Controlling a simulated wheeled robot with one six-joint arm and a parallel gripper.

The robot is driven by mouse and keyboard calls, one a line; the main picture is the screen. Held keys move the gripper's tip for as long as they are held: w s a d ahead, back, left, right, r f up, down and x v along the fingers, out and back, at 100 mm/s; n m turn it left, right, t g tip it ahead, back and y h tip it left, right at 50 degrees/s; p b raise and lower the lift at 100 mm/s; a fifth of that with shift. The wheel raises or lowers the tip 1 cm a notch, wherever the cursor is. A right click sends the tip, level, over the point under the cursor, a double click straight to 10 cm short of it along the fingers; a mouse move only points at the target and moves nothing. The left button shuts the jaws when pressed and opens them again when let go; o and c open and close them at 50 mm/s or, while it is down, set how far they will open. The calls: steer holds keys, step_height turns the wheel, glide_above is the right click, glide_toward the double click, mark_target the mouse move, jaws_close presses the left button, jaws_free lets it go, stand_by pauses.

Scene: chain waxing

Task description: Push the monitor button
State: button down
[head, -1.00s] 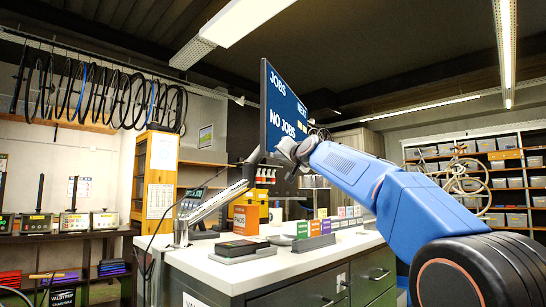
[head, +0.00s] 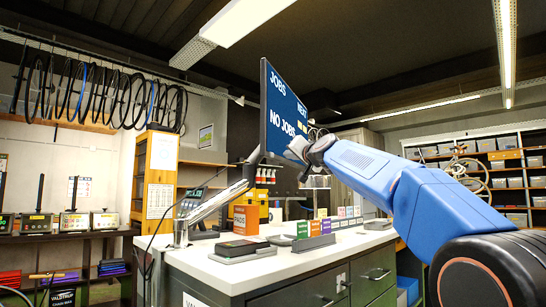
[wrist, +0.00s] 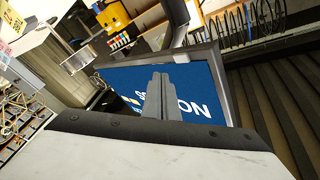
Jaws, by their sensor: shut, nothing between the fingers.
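The monitor (head: 275,130) hangs on a metal arm above the counter, seen at a steep angle in the head view. Its blue screen reads "JOBS", "NEXT" and "NO JOBS", with small yellow marks at its right side. My gripper (head: 294,149) is by the screen's lower right part; whether it touches cannot be told. In the wrist view the screen (wrist: 200,78) lies beyond my shut, empty fingers (wrist: 160,78). I cannot make out which mark is a button.
A white counter (head: 215,272) stands below the monitor, with a dark flat device (head: 241,246), an orange box (head: 246,219) and several coloured boxes on it. The monitor's metal support arm (head: 210,205) rises at the left. Shelves with bins (head: 500,170) stand at the right.

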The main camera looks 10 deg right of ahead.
steer(key=s+d, duration=0.2)
steer(key=d, duration=0.1)
stand_by(0.4)
steer(key=s+f+n+g, duration=0.1)
steer(key=s+f+g, duration=0.1)
steer(key=s+f, duration=0.5)
steer(key=s+a+f+n+g, duration=0.1)
steer(key=s+f+g, duration=0.2)
steer(key=s+f, duration=0.5)
steer(key=s+f+n+g+h, duration=0.1)
steer(key=s+f+g, duration=0.1)
steer(key=s+f, duration=0.6)
step_height(320, 180, down, 7)
steer(key=shift+s+a+f, duration=0.1)
steer(key=shift+a+f, duration=0.05)
steer(key=shift+f, duration=0.05)
steer(key=s+d+f+g+h, duration=0.2)
steer(key=s+d+f+g, duration=0.1)
steer(key=s+f, duration=1.2)
steer(key=s+d+f+n+g+h, duration=0.1)
steer(key=s+d+f+g, duration=0.2)
steer(key=s+f, duration=1.2)
step_height(320, 180, down, 5)
steer(key=shift+s+d+r+n+g+h, duration=0.1)
steer(key=shift+s+d+n+g+h, duration=0.1)
steer(key=shift+s+n+g+h, duration=0.3)
